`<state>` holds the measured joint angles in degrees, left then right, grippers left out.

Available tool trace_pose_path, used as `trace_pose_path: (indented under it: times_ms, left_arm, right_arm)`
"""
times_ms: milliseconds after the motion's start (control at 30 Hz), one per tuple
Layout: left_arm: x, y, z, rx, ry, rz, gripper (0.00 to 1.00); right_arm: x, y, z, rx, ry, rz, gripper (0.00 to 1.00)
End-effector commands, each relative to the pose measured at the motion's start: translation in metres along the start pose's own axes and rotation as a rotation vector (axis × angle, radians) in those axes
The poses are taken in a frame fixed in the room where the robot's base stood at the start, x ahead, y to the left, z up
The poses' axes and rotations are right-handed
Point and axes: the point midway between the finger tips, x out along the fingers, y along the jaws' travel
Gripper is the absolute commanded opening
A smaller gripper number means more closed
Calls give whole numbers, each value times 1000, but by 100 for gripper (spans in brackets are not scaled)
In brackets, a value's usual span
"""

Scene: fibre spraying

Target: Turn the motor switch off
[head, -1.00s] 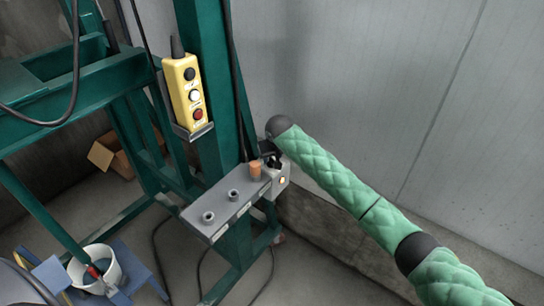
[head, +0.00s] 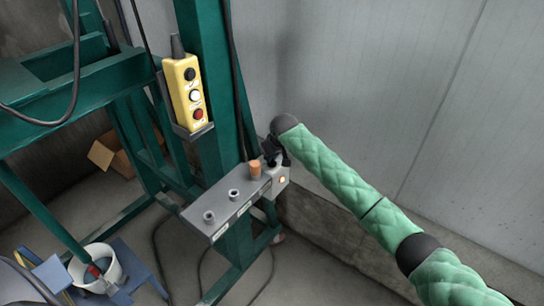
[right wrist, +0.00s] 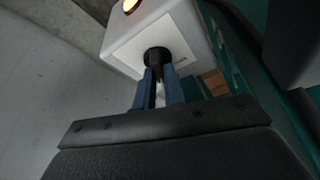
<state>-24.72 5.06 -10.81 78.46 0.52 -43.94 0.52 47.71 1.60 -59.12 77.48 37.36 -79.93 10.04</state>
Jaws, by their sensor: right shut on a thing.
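The motor switch box (head: 282,186) is a small pale box at the right end of a grey shelf on the green post. Its orange lamp (head: 282,180) is lit, and the lamp also glows at the top of the right wrist view (right wrist: 130,4). My right gripper (head: 275,154) is at the box's upper side. In the right wrist view its blue fingers (right wrist: 157,84) are shut on the black switch knob (right wrist: 157,57), on the white face plate. The knob's pointer cannot be read. My left gripper is not in view.
The grey shelf (head: 215,232) holds sockets and an orange-brown cylinder (head: 254,169). A yellow pendant control (head: 186,92) hangs on the green post (head: 205,60). A white bucket (head: 98,270) stands lower left. The wall is close behind the box; the room right of it is free.

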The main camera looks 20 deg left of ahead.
Motion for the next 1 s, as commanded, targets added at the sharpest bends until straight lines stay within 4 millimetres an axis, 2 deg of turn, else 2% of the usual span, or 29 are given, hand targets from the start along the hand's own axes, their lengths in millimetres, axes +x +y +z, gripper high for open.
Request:
trace_pose_path:
  times_ms: [367,700,1000]
  left_arm:
    - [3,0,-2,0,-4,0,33]
    - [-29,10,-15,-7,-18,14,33]
    - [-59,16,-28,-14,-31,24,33]
  right_arm:
    - [0,1,-1,-327,2,-135,0]
    - [1,1,-1,-619,4,-255,0]
    - [0,1,-2,-814,4,-335,0]
